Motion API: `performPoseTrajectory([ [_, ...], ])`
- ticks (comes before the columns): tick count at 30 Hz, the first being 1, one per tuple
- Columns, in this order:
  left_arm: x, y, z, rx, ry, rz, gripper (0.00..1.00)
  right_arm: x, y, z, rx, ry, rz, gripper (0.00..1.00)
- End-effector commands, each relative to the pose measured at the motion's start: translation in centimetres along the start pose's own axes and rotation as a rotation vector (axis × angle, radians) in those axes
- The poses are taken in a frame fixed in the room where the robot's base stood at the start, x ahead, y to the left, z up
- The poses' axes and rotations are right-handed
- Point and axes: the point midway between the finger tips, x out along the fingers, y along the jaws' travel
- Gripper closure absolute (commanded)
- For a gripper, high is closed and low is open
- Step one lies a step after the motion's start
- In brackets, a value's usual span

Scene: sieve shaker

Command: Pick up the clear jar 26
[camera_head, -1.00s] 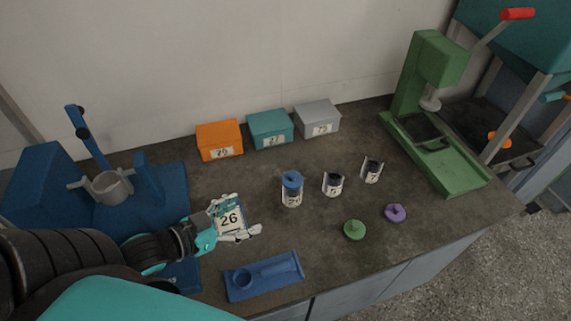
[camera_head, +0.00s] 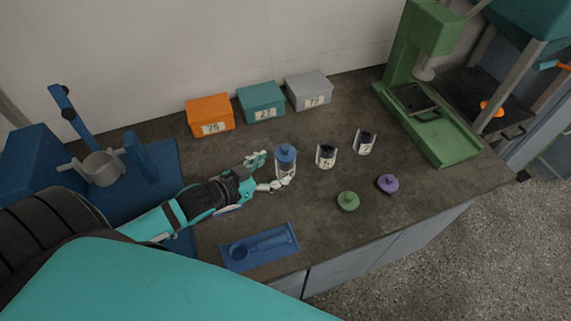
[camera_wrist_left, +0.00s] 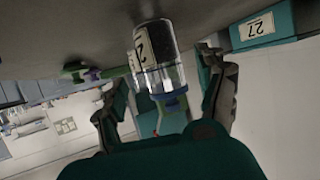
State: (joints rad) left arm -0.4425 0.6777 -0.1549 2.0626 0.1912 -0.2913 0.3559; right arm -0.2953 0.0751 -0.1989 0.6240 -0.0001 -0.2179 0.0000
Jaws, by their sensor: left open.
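The clear jar (camera_head: 286,170) with a blue lid and a white label stands upright on the dark bench; its number is not readable now. My left gripper (camera_head: 269,172) is open at the jar's left side, with its fingers pointing towards it. In the left wrist view, the jar (camera_wrist_left: 163,74) appears lid down in the picture, between the two spread fingers. I cannot tell whether either finger touches it. My right gripper is not in view.
Two small open jars (camera_head: 326,156) (camera_head: 364,142) stand right of the clear jar. Green (camera_head: 348,201) and purple (camera_head: 388,184) lids lie nearer the front. Orange (camera_head: 210,115), teal (camera_head: 261,102) and grey (camera_head: 309,91) boxes line the back. A blue tray (camera_head: 287,240) lies in front.

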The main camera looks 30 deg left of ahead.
Motion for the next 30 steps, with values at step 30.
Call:
performPoseTrajectory([
  [30, 5.8, -0.1, -0.5, 0.002, -0.001, 0.001, 0.49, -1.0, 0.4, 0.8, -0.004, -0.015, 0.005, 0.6],
])
